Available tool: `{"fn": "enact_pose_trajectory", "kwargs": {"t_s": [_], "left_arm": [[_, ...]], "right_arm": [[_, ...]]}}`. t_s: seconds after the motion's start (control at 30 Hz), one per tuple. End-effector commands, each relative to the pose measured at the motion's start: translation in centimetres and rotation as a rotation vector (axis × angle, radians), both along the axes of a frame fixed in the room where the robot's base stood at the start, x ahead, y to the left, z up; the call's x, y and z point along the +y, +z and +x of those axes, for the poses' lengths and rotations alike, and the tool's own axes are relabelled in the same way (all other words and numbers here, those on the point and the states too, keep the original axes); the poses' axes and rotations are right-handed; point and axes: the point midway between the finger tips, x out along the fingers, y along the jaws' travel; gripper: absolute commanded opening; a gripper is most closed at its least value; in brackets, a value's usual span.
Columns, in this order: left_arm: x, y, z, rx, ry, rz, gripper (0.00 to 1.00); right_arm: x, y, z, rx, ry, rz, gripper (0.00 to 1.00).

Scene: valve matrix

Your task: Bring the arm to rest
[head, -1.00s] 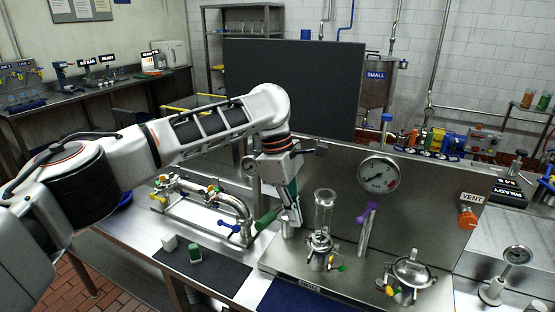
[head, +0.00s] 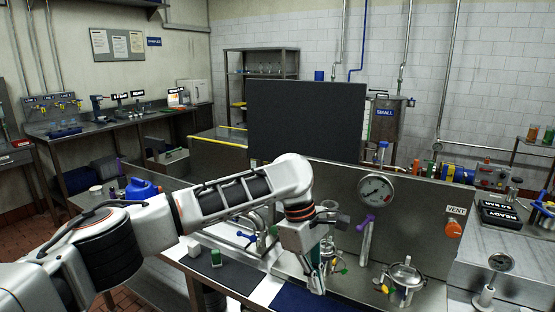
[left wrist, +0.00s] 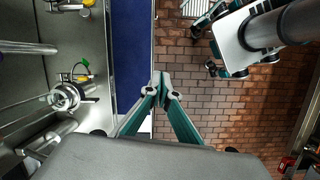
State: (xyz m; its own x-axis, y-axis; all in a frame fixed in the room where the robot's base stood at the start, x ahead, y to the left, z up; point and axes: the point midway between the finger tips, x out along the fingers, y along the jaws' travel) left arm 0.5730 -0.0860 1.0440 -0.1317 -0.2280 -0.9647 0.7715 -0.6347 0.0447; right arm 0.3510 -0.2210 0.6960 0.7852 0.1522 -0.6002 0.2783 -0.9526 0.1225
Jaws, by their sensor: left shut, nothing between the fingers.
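My left arm comes in from the left in the head view, bent at the elbow, with the wrist pointing down. My left gripper (head: 318,288) hangs near the front edge of the steel bench, by the blue mat (head: 300,298), and hides part of the glass fitting behind it. In the left wrist view the gripper (left wrist: 161,88) has its fingertips together with nothing between them. Below it are the bench's front edge and the brick floor (left wrist: 200,105).
The bench carries a pressure gauge (head: 376,190), a purple-handled valve (head: 365,225), a lidded steel vessel (head: 404,275) and an orange vent knob (head: 453,229). A dark panel (head: 305,122) stands behind.

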Motion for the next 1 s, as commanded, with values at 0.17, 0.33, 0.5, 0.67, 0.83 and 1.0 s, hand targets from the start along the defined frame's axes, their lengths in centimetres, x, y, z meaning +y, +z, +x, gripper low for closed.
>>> {"fn": "enact_pose_trajectory", "kwargs": {"t_s": [0.17, 0.33, 0.5, 0.67, 0.83, 1.0], "left_arm": [[-1.6, -4.5, -2.9, -0.037, -0.213, -0.070, 0.00], [-3.5, -8.6, -6.1, -0.128, -0.458, -0.180, 0.00], [-4.8, -11.4, -8.5, -0.286, -0.671, -0.296, 0.00], [-4.7, -13.2, -9.6, -0.470, -0.810, -0.359, 0.00], [-2.3, -14.8, -9.6, -0.670, -0.903, -0.342, 0.00], [2.7, -16.7, -9.3, -0.839, -0.968, -0.223, 0.00]], "right_arm": [[-0.1, 0.3, 0.5, -0.009, 0.000, -0.001, 0.49], [-0.2, 0.1, 0.2, -0.004, 0.002, -0.004, 0.49], [-0.5, -0.2, -0.2, 0.003, 0.007, -0.012, 0.49], [-0.5, -0.2, -0.2, 0.002, 0.007, -0.013, 0.49], [-0.5, -0.2, -0.2, 0.003, 0.006, -0.012, 0.49], [-0.3, -0.1, -0.1, 0.001, 0.004, -0.008, 0.49]]}}
